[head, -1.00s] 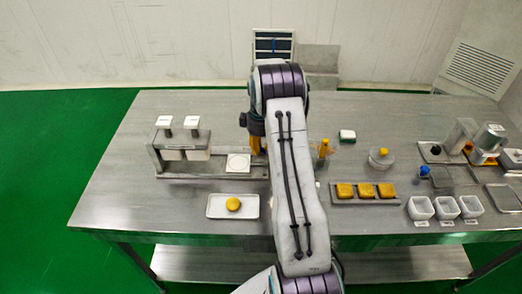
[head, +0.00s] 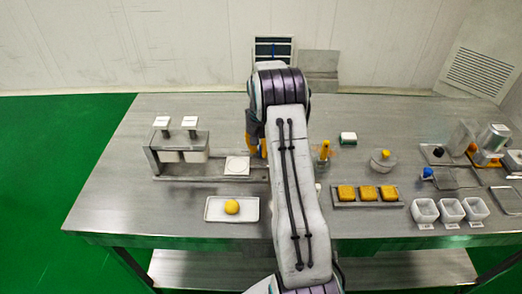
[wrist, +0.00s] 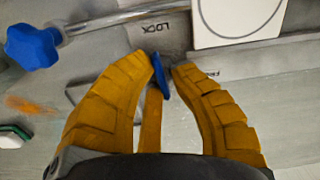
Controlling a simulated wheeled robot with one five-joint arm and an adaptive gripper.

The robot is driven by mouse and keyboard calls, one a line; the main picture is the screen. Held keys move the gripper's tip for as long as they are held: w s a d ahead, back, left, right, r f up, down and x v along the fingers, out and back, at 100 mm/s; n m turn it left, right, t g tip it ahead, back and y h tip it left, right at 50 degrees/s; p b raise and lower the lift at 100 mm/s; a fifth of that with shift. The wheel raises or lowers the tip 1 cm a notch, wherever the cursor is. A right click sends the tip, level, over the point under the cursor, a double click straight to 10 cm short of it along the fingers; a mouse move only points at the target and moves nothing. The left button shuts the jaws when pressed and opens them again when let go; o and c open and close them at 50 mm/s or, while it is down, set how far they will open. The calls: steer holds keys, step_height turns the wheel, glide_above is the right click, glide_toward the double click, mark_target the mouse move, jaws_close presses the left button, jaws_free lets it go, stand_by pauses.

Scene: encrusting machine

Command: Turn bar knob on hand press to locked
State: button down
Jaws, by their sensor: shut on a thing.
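The blue bar knob (wrist: 158,78) of the hand press sits between the fingertips of my gripper (wrist: 168,72) in the wrist view, seen as a narrow strip. My orange fingers are shut on it, with its upper end against the left fingertip. A LOCK label (wrist: 155,27) is printed above the knob, and a second label (wrist: 210,73), partly covered by the right finger, lies to its right. In the head view my gripper (head: 255,146) shows only in part beside my arm, which hides the knob and much of the press.
A blue star knob (wrist: 33,46) on a metal rod lies upper left in the wrist view. A white plate with a circle (head: 237,165) is left of my arm. A tray (head: 218,216) with a yellow ball stands in front. A green-and-white block (head: 348,138) lies to the right.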

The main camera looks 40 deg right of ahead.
steer(key=shift+s+a+f+m, duration=0.2)
steer(key=shift+f+m, duration=0.1)
steer(key=shift+m, duration=0.2)
steer(key=c, duration=1.4)
jaws_free()
steer(key=shift+w, duration=0.15)
steer(key=o, duration=0.4)
steer(key=shift+r, duration=0.15)
steer(key=shift+c, duration=0.2)
steer(key=shift+w+d, duration=0.1)
steer(key=shift+r, duration=0.5)
step_height(320, 180, up, 11)
